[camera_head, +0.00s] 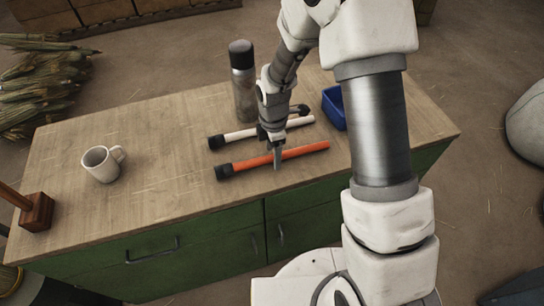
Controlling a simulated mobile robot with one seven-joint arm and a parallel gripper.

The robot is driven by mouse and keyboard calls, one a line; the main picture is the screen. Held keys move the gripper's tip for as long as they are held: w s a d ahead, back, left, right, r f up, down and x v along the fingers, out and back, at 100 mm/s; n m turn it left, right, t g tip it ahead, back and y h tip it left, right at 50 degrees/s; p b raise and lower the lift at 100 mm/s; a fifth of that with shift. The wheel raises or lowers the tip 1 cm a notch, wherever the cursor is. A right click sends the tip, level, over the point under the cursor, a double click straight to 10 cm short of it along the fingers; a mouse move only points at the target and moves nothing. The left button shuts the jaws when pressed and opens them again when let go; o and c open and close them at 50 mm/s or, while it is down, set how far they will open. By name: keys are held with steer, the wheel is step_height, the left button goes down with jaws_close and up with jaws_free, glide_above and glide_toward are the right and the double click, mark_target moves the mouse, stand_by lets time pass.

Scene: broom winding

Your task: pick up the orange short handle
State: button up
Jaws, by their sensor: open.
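The orange short handle (305,150) lies on the wooden tabletop near its front edge, with a black cap at its left end. My gripper (277,160) points down at the middle of the orange handle, and a fingertip shows in front of it. The gripper is open. The view does not show whether the fingers touch the handle, and the far finger is hidden. A white handle (240,135) with a black left end lies just behind the orange one, partly hidden by my gripper.
A grey spray can (244,85) stands behind the handles. A blue bin (334,108) is to the right, beside my arm. A white mug (102,163) stands on the left of the workbench (165,190), with bare tabletop between it and the handles.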

steer(key=shift+f, duration=0.4)
jaws_close()
